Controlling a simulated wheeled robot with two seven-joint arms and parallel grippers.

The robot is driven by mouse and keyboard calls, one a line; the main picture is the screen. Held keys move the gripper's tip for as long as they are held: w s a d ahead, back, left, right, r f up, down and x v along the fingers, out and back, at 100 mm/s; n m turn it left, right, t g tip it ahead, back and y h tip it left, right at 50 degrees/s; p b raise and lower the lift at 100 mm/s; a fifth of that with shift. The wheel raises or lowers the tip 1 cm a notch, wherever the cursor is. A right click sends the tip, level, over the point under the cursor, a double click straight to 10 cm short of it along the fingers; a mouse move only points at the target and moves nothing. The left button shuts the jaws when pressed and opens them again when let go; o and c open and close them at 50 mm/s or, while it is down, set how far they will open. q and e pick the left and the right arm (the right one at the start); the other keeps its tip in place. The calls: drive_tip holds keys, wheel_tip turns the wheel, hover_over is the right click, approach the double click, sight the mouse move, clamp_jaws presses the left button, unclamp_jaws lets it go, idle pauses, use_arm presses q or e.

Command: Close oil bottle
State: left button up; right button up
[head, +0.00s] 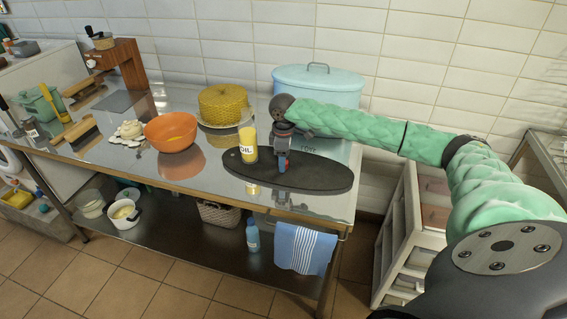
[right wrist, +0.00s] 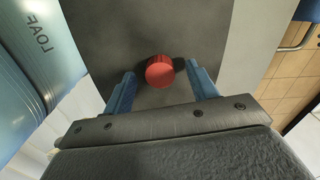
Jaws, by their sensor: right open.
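The oil bottle (head: 248,145) is a yellow cylinder with a white OIL label. It stands upright on the dark oval board (head: 325,178); its top is too small to make out clearly. A round red cap (right wrist: 160,71) shows in the right wrist view, on the dark board and between the fingertips. My right gripper (head: 282,165) points down over the board, just right of the bottle. In the right wrist view its two blue fingers (right wrist: 161,88) are apart on either side of the cap, with gaps showing. My left gripper is not in view.
A light blue LOAF bin (head: 330,82) stands behind the board. A yellow cake-like dome (head: 222,104) and an orange bowl (head: 170,132) are to the left on the metal table. A striped towel (head: 305,250) hangs at the front edge. Drawers (head: 400,235) stand to the right.

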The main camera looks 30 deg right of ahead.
idle(0.3)
drive_tip(key=c, duration=1.1)
drive_tip(key=shift+o, duration=0.2)
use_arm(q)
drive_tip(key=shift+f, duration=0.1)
